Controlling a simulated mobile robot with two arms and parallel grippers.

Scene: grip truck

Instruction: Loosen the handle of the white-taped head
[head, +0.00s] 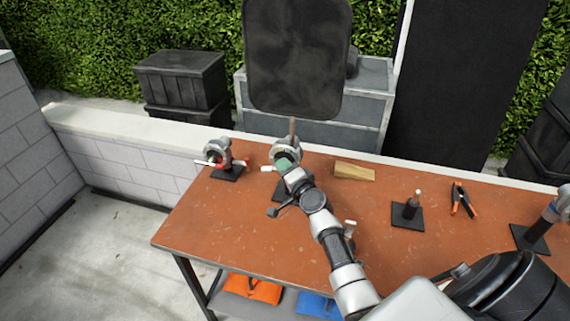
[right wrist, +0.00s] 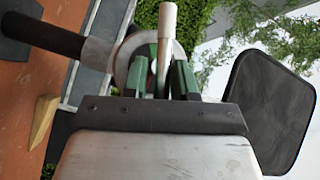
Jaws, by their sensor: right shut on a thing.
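A grip head (head: 287,149) with a pale ring stands on a small black base near the table's back edge. A rod rises from it to a black rectangular flag (head: 297,60). My right gripper (head: 284,166) reaches this head from the front. In the right wrist view its green fingers (right wrist: 163,80) are shut on the head's light handle (right wrist: 167,35), with the round head (right wrist: 131,60) just behind. The fingers and wrist hide part of the head, and I cannot make out the tape clearly. My left gripper is not in view.
Another head with red marks (head: 218,155) stands to the left on the orange-brown table (head: 220,215). A wooden wedge (head: 354,172), a post on a black base (head: 411,208), an orange-tipped clamp (head: 461,200) and a blue-marked head (head: 548,216) are to the right. The table's front left is clear.

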